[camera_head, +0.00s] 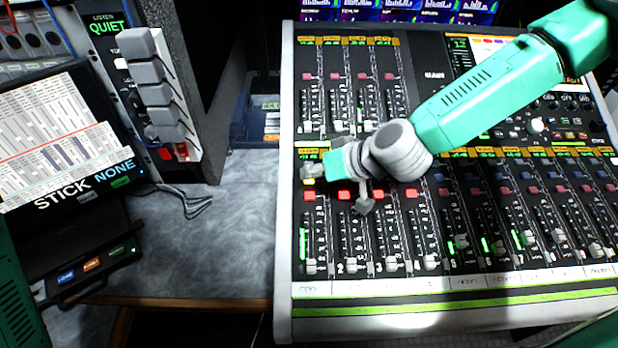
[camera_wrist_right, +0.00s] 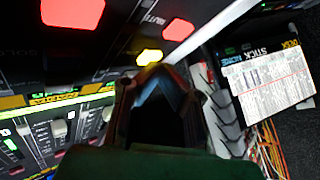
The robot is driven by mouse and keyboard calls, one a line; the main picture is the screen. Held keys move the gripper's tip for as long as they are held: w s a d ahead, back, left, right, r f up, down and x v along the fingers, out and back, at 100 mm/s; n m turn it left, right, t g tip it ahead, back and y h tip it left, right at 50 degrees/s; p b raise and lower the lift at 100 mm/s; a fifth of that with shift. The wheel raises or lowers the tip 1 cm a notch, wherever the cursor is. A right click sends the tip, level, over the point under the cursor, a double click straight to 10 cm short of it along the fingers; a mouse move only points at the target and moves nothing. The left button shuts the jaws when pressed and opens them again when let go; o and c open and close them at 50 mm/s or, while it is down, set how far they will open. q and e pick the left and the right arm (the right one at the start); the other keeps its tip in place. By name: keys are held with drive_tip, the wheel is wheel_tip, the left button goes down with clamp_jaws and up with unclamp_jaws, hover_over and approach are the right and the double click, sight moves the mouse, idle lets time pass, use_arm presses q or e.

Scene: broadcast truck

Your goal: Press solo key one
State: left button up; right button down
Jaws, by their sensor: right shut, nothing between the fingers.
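The mixing console (camera_head: 284,250) fills the right of the head view. Solo key one, at the top of the leftmost lower channel strip, shows yellow and lit (camera_head: 309,181); it also shows in the right wrist view (camera_wrist_right: 149,57). A red lit key (camera_head: 309,196) lies just below it. My right gripper (camera_head: 312,170) is shut and empty, its tips right by the yellow key. In the right wrist view its dark fingers (camera_wrist_right: 160,78) point at the key and overlap its lower edge. I cannot tell whether they touch it. My left gripper is not in view.
A row of red lit keys (camera_head: 344,195) continues to the right, above several faders (camera_head: 345,267). A panel with grey levers (camera_head: 155,95) and a printed card (camera_head: 55,130) stand at left. The grey desk between (camera_head: 235,230) is mostly clear, with some cables.

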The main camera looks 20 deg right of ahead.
sight(310, 188)
drive_tip(key=shift+f, duration=0.15)
drive_tip(key=shift+s+r+p, duration=0.1)
drive_tip(key=shift+r+p, duration=0.65)
drive_tip(key=shift+r, duration=0.15)
wheel_tip(310, 188, up, 6)
drive_tip(key=p, duration=0.5)
drive_tip(key=shift+s+a, duration=0.15)
drive_tip(key=shift+s, duration=0.3)
